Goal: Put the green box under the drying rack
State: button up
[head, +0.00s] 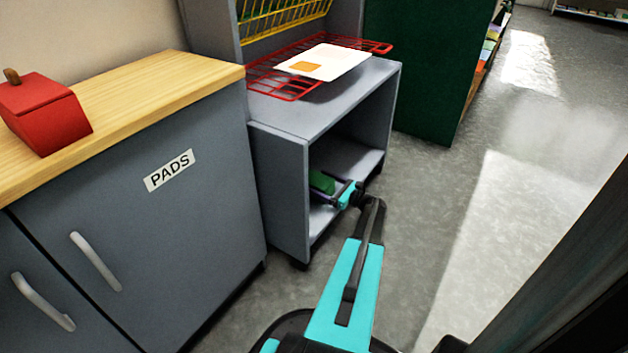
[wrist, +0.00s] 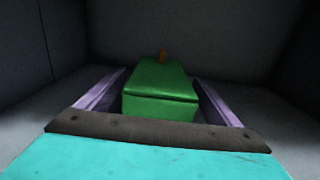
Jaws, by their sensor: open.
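The green box (head: 322,182) is inside the open shelf of the grey cabinet, under its top. In the wrist view the green box (wrist: 160,88) sits on the shelf floor between my two purple fingers, with a small orange knob at its far end. My gripper (head: 334,187) reaches into the shelf and is open, one finger on each side of the box. Narrow gaps seem to show beside the box. The red wire drying rack (head: 283,84) lies on the cabinet top, with a white sheet with an orange square (head: 325,62) on it.
The grey cabinet (head: 279,190) has side walls and a back close around my gripper. A wooden-topped counter labelled PADS (head: 170,170) stands to its left, with a red box (head: 42,112) on it. A dark green panel (head: 425,60) stands behind. The floor at right is clear.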

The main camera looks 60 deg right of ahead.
aim_at(330, 187)
jog(key=s+p, duration=0.2)
jog(key=s, duration=0.5)
jog(key=shift+s, duration=0.7)
jog(key=shift+s, duration=0.1)
